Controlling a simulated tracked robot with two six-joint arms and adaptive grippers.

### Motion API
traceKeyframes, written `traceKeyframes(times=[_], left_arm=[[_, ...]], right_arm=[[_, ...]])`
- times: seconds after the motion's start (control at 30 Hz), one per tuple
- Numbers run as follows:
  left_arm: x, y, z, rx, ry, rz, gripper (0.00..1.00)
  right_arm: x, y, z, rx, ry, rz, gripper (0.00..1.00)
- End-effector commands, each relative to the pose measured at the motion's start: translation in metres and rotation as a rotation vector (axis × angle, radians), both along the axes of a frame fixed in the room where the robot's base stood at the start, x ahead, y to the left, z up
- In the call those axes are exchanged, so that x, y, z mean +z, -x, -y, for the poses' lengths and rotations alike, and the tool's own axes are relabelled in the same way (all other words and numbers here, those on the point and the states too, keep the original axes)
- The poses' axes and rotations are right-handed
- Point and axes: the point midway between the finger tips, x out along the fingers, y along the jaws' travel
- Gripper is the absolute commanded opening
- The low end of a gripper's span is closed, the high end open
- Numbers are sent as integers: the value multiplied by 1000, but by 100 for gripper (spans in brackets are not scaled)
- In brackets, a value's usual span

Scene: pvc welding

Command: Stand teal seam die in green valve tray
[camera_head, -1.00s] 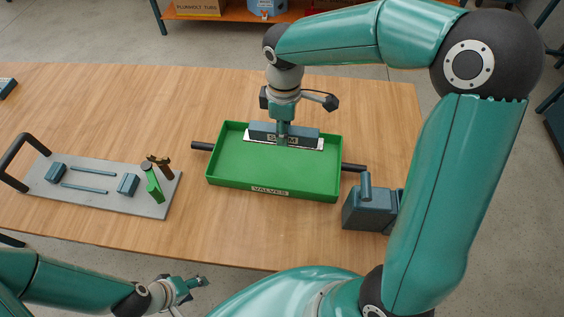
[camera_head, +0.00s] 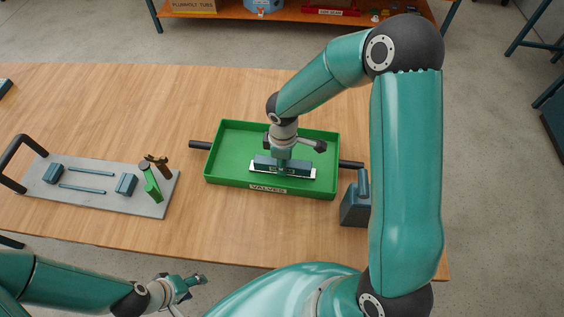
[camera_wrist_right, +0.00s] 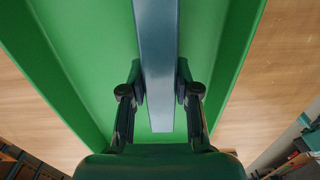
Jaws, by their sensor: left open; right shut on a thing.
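The teal seam die (camera_head: 302,169) is a long blue-grey bar on a thin white base, with a label on its front. My right gripper (camera_head: 281,163) is shut on it from above at its middle. The die is upright and level, inside the outline of the green valve tray (camera_head: 225,150), near the front wall. I cannot tell whether its base touches the floor. In the right wrist view the die (camera_wrist_right: 157,45) runs between my two fingers (camera_wrist_right: 160,90) above the green tray floor (camera_wrist_right: 100,50). My left gripper (camera_head: 193,286) is open and empty, off the table's front edge.
A grey plate (camera_head: 85,200) with blocks, rods, a green upright part (camera_head: 151,187) and a black handle lies at left. A dark blue-grey device (camera_head: 354,207) stands just right of the tray. The tray's back and left floor is clear.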

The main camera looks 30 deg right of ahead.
Motion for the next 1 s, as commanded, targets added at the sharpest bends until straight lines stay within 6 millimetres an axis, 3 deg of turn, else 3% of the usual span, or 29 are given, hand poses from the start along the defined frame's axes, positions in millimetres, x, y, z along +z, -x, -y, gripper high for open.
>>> traceKeyframes(times=[0.37, 0.4, 0.53, 0.83, 1.0], left_arm=[[-3, 0, 0, 0, 0, 0, 52], [-2, 0, 0, 0, 0, 0, 52], [-1, 0, 0, 0, 0, 0, 52], [-1, 0, 0, 0, 0, 0, 52], [0, 0, 0, 0, 0, 0, 52]], right_arm=[[-4, -1, 0, -1, 0, 3, 0], [-4, 0, 0, -1, 0, 1, 36], [-3, 0, 0, 0, 0, 1, 56], [-2, 0, 0, 0, 0, 1, 56], [8, -2, 0, -1, 2, 5, 56]])
